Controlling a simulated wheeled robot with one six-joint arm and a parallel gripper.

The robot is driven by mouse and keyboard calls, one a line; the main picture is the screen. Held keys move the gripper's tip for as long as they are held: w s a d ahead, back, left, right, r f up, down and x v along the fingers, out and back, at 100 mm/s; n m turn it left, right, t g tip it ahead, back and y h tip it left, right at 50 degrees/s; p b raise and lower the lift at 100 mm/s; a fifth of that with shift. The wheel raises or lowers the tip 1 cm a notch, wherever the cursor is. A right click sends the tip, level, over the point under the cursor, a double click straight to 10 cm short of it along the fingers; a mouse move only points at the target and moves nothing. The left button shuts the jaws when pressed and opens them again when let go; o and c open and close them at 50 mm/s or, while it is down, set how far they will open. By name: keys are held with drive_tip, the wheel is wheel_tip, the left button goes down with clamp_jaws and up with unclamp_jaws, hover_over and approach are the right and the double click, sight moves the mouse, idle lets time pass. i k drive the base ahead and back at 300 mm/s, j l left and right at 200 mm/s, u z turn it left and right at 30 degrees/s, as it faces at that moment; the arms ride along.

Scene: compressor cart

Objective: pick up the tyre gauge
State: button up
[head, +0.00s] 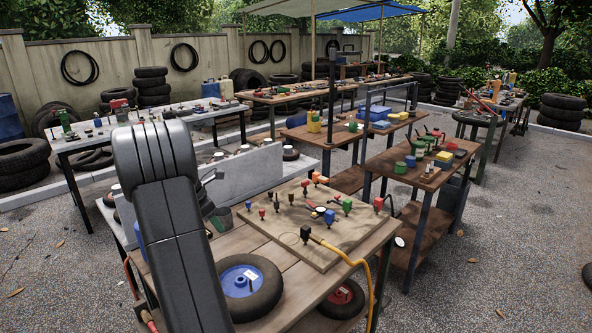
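Several small fittings stand on a wooden board (290,240) on the near cart. Among them lies a small red and black item with a round pale face (319,212); it may be the tyre gauge, but it is too small to be sure. Another pale round face (399,242) shows at the cart's right edge. My arm's dark links fill the left foreground and cover the cart's left part. My gripper is not visible; only some dark parts show beside the link, left of the board. What it holds, if anything, cannot be seen.
A blue-hubbed wheel (238,279) lies at the cart's front, with a red-hubbed wheel (340,299) lower down. A yellow hose (352,262) hangs over the front right edge. A grey upright panel (240,178) stands behind the board. Brown shelved tables (410,215) stand to the right.

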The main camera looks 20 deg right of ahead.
sight(316, 178)
drive_tip(key=i+l, duration=0.15)
drive_tip(key=l, duration=0.2)
drive_tip(key=i+l, duration=0.2)
drive_tip(key=l, duration=0.15)
drive_tip(key=i+l+u, duration=0.1)
drive_tip(key=l, duration=0.25)
drive_tip(key=i+l, duration=0.4)
drive_tip(key=l, duration=0.3)
drive_tip(key=i+l+u, duration=0.1)
drive_tip(key=l, duration=0.3)
drive_tip(key=i+l, duration=0.2)
drive_tip(key=l, duration=0.15)
drive_tip(key=i+l, duration=0.15)
drive_tip(key=l, duration=0.2)
drive_tip(key=u, duration=0.05)
